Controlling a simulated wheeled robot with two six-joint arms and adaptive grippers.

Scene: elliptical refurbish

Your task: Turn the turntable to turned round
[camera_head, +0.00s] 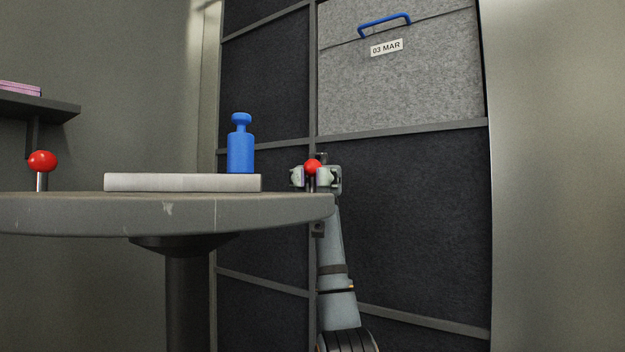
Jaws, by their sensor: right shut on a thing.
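The turntable (165,212) is a grey, scuffed round top on a dark central post (190,295). It fills the left half of the head view, seen almost edge-on. A red ball knob (42,160) on a short metal stem stands at its left side. A second red knob (313,166) is at its right edge. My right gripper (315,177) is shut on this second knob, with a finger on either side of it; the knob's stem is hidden. My left gripper is not in view.
A pale flat slab (180,183) lies on the turntable, with a blue bottle-shaped object (240,145) upright at its right end. Behind stands a dark panelled shelf unit with a grey box (400,85) labelled "03 MAR". A wall shelf (38,108) is at the left.

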